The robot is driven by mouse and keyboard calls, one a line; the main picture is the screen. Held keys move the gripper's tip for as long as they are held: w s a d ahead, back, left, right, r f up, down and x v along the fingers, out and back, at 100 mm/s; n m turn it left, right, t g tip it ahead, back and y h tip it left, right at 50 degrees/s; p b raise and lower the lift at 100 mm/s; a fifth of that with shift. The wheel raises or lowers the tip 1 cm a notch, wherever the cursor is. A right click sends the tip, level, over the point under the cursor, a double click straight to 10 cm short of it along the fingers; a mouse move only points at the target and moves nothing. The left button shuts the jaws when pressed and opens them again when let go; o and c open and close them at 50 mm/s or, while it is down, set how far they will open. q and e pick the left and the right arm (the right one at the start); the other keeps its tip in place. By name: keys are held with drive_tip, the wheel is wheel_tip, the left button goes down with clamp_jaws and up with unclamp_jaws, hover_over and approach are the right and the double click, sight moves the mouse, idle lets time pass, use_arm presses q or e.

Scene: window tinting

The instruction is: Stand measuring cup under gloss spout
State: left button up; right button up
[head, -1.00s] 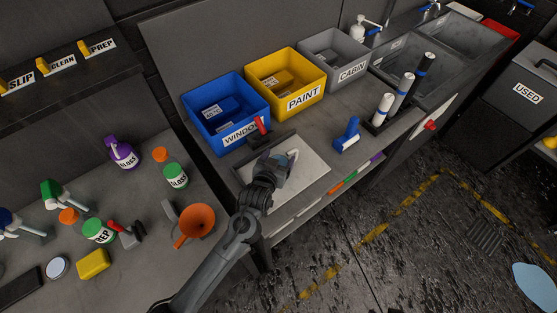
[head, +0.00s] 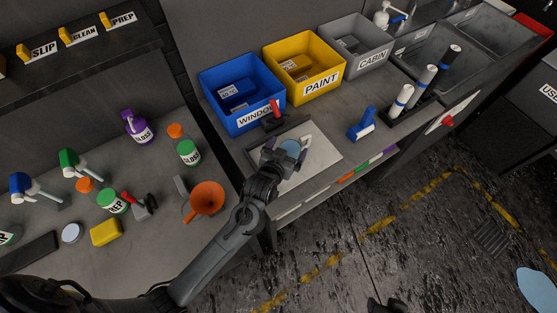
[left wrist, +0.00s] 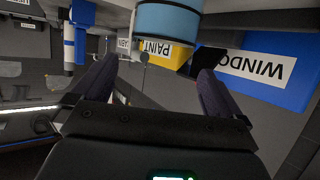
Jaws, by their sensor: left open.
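A light-blue round vessel, apparently the measuring cup (head: 290,145), is at the tray by my left gripper. A purple bottle labelled GLOSS (head: 138,128) stands on the left bench. Yellow spouts on the shelf are labelled SLIP, CLEAN and PREP; I see no gloss spout.
The tray (head: 325,158) lies on the bench before a blue WINDOW bin (head: 240,95) and a yellow PAINT bin (head: 305,70). A red-handled tool (head: 274,115) and a blue tool (head: 362,124) are near it. An orange funnel (head: 206,199) sits to the left.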

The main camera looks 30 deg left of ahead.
use_arm(q)
drive_tip(key=v, duration=0.8)
drive_tip(key=shift+s+p, duration=0.2)
drive_tip(key=shift+p, duration=0.1)
drive_tip(key=shift+w+r, duration=0.1)
drive_tip(key=shift+r, duration=0.05)
